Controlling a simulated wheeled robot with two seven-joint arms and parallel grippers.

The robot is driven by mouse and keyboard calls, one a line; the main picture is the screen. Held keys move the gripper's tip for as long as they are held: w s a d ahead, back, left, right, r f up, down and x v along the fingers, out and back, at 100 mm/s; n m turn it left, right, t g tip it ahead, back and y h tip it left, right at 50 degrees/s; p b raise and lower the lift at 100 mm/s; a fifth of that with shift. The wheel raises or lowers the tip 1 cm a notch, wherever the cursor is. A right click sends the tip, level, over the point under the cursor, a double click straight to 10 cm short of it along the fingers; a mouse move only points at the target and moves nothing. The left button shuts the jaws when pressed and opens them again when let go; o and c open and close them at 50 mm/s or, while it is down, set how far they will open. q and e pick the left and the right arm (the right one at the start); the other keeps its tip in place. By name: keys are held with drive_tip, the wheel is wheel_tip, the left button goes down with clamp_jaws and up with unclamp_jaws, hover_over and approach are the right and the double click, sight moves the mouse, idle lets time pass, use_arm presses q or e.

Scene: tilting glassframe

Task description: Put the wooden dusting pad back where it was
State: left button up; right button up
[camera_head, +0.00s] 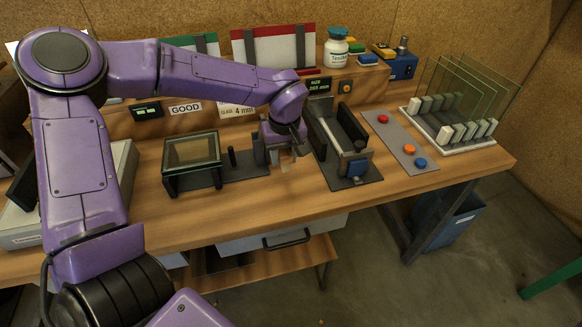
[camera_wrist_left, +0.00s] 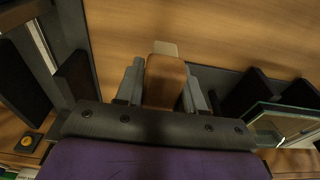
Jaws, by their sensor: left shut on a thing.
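The wooden dusting pad (camera_wrist_left: 165,80) is a brown block with a pale far end, seen in the left wrist view between the two grey fingers of my left gripper (camera_wrist_left: 162,86). The gripper is shut on it. In the head view, my left gripper (camera_head: 283,152) points down over the bench, in the gap between the glass frame fixture and the dark track fixture. Only a small part of the pad (camera_head: 287,161) shows there, below the fingers. I cannot tell whether the pad touches the bench. My right gripper is not in view.
The glass-topped frame (camera_head: 192,152) with a dark base stands left of the gripper. The dark track fixture (camera_head: 343,150) with a blue block is close on the right. A button panel (camera_head: 399,140) and a rack of glass panes (camera_head: 455,143) are further right. The bench's front strip (camera_head: 255,215) is clear.

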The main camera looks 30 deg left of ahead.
sight(290, 174)
use_arm(q)
drive_tip(key=w+f, duration=0.3)
drive_tip(key=shift+f, duration=0.2)
wheel_tip(290, 174, down, 2)
drive_tip(key=shift+s+f+p, duration=0.1)
drive_tip(key=shift+f+p, duration=0.1)
drive_tip(key=shift+p, duration=0.25)
drive_tip(key=shift+f, duration=0.3)
drive_tip(key=o, duration=1)
drive_tip(key=shift+f, duration=0.15)
drive_tip(key=r, duration=0.8)
drive_tip(key=s+d+r, duration=0.1)
drive_tip(key=r, duration=0.3)
drive_tip(key=shift+d+r, duration=0.1)
drive_tip(key=shift+r, duration=0.05)
